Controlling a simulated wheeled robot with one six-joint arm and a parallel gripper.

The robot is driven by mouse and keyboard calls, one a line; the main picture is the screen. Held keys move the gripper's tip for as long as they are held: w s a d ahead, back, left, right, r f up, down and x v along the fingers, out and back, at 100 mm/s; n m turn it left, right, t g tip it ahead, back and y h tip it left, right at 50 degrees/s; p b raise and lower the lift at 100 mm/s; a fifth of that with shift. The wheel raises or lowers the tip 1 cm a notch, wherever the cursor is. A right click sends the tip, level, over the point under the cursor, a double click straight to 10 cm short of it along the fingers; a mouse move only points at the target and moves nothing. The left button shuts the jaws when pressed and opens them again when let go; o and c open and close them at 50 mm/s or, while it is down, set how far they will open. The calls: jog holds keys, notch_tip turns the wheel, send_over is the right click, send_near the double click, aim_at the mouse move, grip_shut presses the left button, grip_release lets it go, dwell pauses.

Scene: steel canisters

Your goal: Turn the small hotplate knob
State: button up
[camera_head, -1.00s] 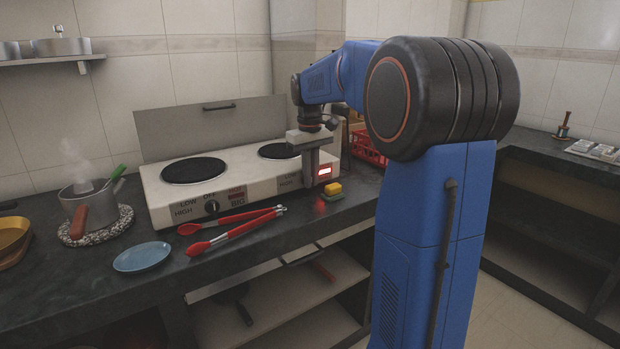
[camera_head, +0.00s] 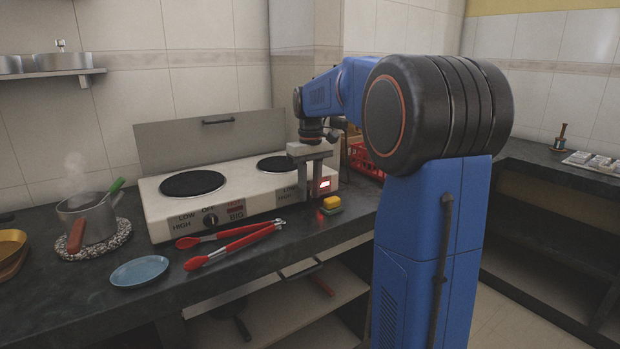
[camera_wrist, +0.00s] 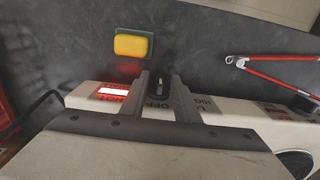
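The long cream hotplate (camera_head: 250,183) stands on the dark counter, with a large burner (camera_head: 192,183) at left and a smaller one (camera_head: 276,163) at right. My gripper (camera_head: 311,193) points down at the right part of its front, fingers apart. In the wrist view the small hotplate knob (camera_wrist: 158,86), dark with a paler pointer, lies between the fingertips, with OFF lettering beside it. My fingers flank it; I see no clear squeeze on it. The knob is hidden in the head view. The big knob (camera_head: 210,219) is at the left front, marked BIG.
A lit red display (camera_wrist: 113,92) is beside the gripper. A yellow sponge (camera_head: 331,203) lies in front of the hotplate, and red tongs (camera_head: 232,245) lie further left. A blue plate (camera_head: 139,271) and a steaming pot (camera_head: 88,216) are at left; a red basket (camera_head: 366,160) is at right.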

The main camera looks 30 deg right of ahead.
notch_tip(320, 180, up, 17)
jog(key=shift+d+r, duration=0.15)
dwell(0.4)
dwell(0.4)
jog(key=s+a+f+t, duration=0.1)
jog(key=s+a+f, duration=0.4)
jog(key=s+f, duration=0.4)
jog(key=s+a+f+t, duration=0.2)
jog(key=s+a+f, duration=0.4)
jog(key=s+f, duration=0.3)
jog(key=s+a+f+t, duration=0.1)
jog(key=s+a+f, duration=0.4)
jog(key=s+f, duration=0.5)
jog(key=s, duration=0.3)
jog(key=shift+s+a+t, duration=0.3)
jog(key=shift+s+t, duration=0.05)
jog(key=shift+t, duration=0.05)
jog(key=shift+r, duration=0.1)
